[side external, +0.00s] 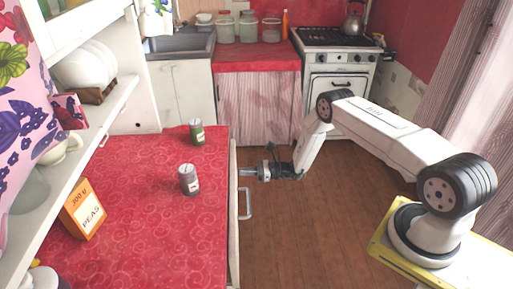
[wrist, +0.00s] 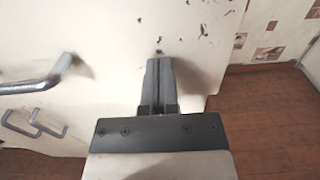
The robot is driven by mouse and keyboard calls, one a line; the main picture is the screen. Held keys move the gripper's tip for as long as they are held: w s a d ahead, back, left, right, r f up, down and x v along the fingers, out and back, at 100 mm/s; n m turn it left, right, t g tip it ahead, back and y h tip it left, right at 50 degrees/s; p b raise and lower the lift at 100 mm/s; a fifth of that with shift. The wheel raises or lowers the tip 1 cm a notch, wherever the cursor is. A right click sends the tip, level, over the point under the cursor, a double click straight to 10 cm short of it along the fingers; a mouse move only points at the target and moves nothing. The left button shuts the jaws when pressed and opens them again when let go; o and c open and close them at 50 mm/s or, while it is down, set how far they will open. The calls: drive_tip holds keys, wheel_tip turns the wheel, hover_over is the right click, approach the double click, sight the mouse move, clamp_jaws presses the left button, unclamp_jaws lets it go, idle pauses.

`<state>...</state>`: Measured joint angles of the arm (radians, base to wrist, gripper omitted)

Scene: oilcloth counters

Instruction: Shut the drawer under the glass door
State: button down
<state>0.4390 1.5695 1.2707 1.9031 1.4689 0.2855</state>
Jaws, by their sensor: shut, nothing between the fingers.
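My gripper (side external: 244,172) is at the side edge of the red-covered counter, its fingers pointing at the white cabinet front. In the wrist view its closed fingers (wrist: 159,58) reach toward a white chipped-paint front (wrist: 110,50). I cannot tell whether the tips touch it. A metal bar handle (wrist: 45,85) is left of the fingers, with further handles (wrist: 35,122) lower down. One handle (side external: 245,203) shows beside the counter in the side view. No glass door can be made out, and I cannot tell which front is the drawer or how far it stands out.
On the counter (side external: 130,240) stand a green can (side external: 197,132), a grey can (side external: 189,180) and an orange peas box (side external: 83,209). A stove (side external: 338,75) and sink (side external: 180,43) are at the back. The wooden floor (side external: 310,230) between counter and arm is clear.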

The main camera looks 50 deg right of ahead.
drive_tip(key=shift+w+a, duration=0.15)
drive_tip(key=shift+a, duration=0.05)
drive_tip(key=shift+w, duration=0.1)
drive_tip(key=x, duration=0.4)
drive_tip(key=shift+a, duration=0.15)
drive_tip(key=shift+w+a+r, duration=0.15)
drive_tip(key=shift+w+a, duration=0.2)
drive_tip(key=shift+w, duration=0.05)
drive_tip(key=shift+d, duration=0.1)
drive_tip(key=v, duration=1.4)
drive_tip(key=shift+s+d, duration=0.2)
drive_tip(key=shift+s, duration=0.1)
